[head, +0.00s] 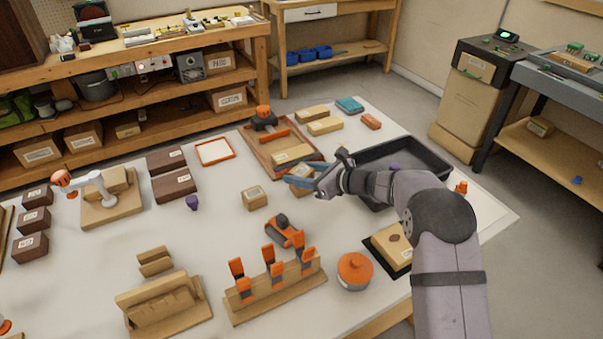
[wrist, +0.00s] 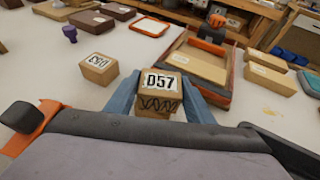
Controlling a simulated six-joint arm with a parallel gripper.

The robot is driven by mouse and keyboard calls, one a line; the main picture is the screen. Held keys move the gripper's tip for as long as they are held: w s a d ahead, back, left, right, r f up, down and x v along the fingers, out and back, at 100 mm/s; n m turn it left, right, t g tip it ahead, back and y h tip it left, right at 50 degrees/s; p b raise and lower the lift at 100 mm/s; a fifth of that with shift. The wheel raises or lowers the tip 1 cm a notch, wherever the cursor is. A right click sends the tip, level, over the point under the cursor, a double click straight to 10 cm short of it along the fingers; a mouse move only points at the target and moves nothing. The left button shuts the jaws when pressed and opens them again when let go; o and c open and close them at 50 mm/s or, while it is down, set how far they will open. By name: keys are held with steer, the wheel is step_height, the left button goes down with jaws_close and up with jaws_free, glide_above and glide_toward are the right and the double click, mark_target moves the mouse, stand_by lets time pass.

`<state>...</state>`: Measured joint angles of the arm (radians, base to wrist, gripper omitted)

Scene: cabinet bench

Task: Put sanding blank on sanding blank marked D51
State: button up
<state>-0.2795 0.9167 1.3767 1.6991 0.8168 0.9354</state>
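A small tan wooden block marked D57 (wrist: 158,95) sits between the blue fingers of my gripper (wrist: 160,100) in the wrist view. The fingers lie against both its sides, so my gripper is shut on it. In the head view this block (head: 302,171) shows partly behind my gripper (head: 303,181), near the front right corner of a wooden tray. A second similar block (wrist: 97,68) stands on the white table to the left; its label is turned and I cannot read it surely. It also shows in the head view (head: 254,197), apart from my gripper.
The wooden tray (head: 262,156) holds an orange-black tool and a tan block. A black bin (head: 433,160) is at the right, behind my arm. An orange tool (head: 284,232) and a clamp rack (head: 262,301) stand in front.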

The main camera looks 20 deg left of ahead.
steer(key=shift+o, duration=1.3)
steer(key=shift+r, duration=0.15)
steer(key=shift+r, duration=0.15)
steer(key=b+v, duration=0.1)
steer(key=v, duration=1.1)
steer(key=shift+s, duration=0.1)
